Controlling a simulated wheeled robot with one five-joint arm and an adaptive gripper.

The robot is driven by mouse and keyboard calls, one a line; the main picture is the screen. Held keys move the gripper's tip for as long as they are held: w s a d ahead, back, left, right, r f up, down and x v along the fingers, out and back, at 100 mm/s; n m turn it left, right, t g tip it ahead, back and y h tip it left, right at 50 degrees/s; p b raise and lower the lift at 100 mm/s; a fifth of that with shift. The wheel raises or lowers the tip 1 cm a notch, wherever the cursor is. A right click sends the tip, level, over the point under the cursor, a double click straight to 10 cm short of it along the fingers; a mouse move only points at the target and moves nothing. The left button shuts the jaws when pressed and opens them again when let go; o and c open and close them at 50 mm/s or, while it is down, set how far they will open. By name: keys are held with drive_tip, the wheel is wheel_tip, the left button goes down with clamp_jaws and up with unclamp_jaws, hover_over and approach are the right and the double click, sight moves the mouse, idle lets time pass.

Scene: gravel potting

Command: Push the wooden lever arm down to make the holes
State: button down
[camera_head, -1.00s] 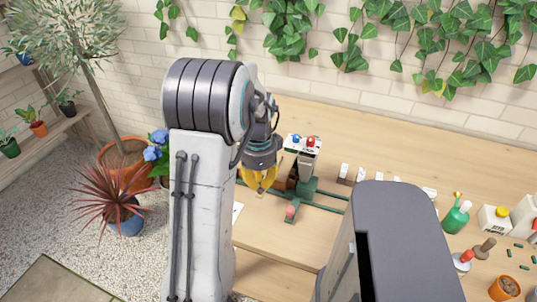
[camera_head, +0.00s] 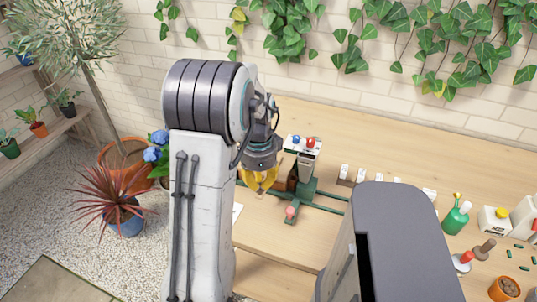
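A green stand (camera_head: 308,186) with a pale top carrying a blue and a red knob (camera_head: 310,142) stands on the wooden bench. A brown wooden piece (camera_head: 292,180) shows at the left side of its post, partly hidden by my gripper; I cannot tell how much of the lever arm this is. A pink-red knob (camera_head: 290,212) sits at the front foot of the stand. My gripper (camera_head: 260,182), with yellow fingers, points down just left of the stand. Its fingertips are small and partly covered, so I cannot tell whether they are open or shut.
Small white-labelled blocks (camera_head: 344,172) stand in a row right of the stand. A green bottle (camera_head: 456,217), a terracotta pot (camera_head: 504,289) and other small items crowd the right end. The bench top (camera_head: 270,232) in front of the stand is mostly clear.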

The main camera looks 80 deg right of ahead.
wheel_tip(320, 180, up, 14)
drive_tip(key=p, duration=1)
drive_tip(key=shift+f+p, duration=0.15)
drive_tip(key=shift+p, duration=0.2)
idle(0.5)
drive_tip(key=w+a+f+n+y, duration=0.1)
drive_tip(key=a+f+n, duration=0.1)
drive_tip(key=a+n, duration=0.8)
drive_tip(key=w+a+r+n+t, duration=0.1)
drive_tip(key=w+a+r+n, duration=0.2)
drive_tip(key=w+a+n, duration=0.3)
drive_tip(key=w+a+r+n+t, duration=0.2)
drive_tip(key=w+a+r+n, duration=0.2)
drive_tip(key=w+a+n, duration=0.3)
drive_tip(key=w+a+r+n+t+h, duration=0.1)
drive_tip(key=w+a+r+n, duration=0.3)
drive_tip(key=a+n, duration=0.5)
drive_tip(key=shift+w+a+r+n+t, duration=0.35)
drive_tip(key=shift+w+a, duration=0.85)
drive_tip(key=shift+a, duration=1.8)
